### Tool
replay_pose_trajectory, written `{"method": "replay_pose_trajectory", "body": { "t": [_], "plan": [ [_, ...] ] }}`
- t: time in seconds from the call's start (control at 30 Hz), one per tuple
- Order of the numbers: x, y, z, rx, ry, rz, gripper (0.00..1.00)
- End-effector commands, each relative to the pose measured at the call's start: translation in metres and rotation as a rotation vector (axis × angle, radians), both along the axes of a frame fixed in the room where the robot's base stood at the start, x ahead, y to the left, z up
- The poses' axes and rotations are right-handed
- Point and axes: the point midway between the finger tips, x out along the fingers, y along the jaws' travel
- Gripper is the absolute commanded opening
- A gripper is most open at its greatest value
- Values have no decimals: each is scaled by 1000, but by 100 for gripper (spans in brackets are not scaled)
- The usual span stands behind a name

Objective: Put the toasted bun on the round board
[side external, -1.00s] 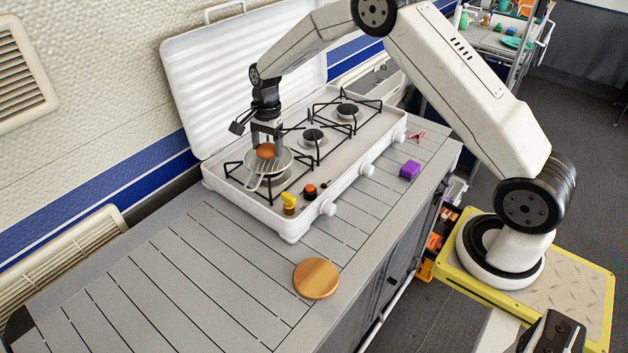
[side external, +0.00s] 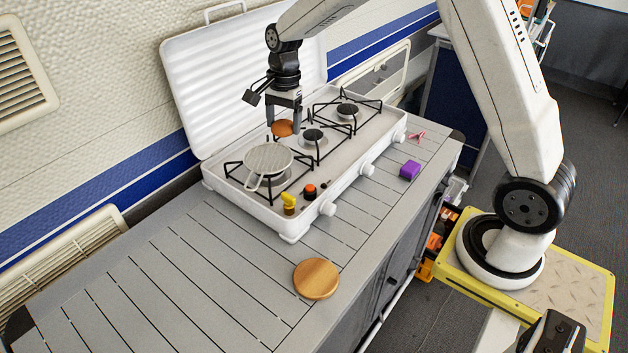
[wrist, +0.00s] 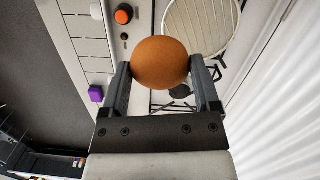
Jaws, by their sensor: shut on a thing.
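The toasted bun (side external: 282,128), brown and round, is held between the fingers of my gripper (side external: 284,122), above the stove and clear of the burners. In the wrist view the bun (wrist: 160,63) fills the space between the two fingertips of my gripper (wrist: 162,75). The round wooden board (side external: 316,278) lies flat on the grey counter in front of the stove, near the counter's front edge. Nothing lies on it. My gripper is well behind and above the board.
The round toasting rack (side external: 268,158) with a handle sits empty on the stove's left burner. The white stove (side external: 262,212) has a raised lid (side external: 190,90). A yellow-topped item (side external: 289,203), an orange-topped knob (side external: 310,191) and a purple block (side external: 410,169) are nearby. The counter left of the board is clear.

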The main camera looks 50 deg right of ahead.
Motion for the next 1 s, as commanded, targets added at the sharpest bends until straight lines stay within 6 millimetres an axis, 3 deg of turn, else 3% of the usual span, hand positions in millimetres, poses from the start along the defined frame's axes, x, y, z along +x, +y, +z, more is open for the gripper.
{"method": "replay_pose_trajectory", "body": {
  "t": [0.2,0.5,1.0],
  "plan": [
    [-33,2,15,0,-4,0,14],
    [-64,3,29,0,-2,-1,14],
    [-76,4,33,0,-1,-1,14]
  ]
}}
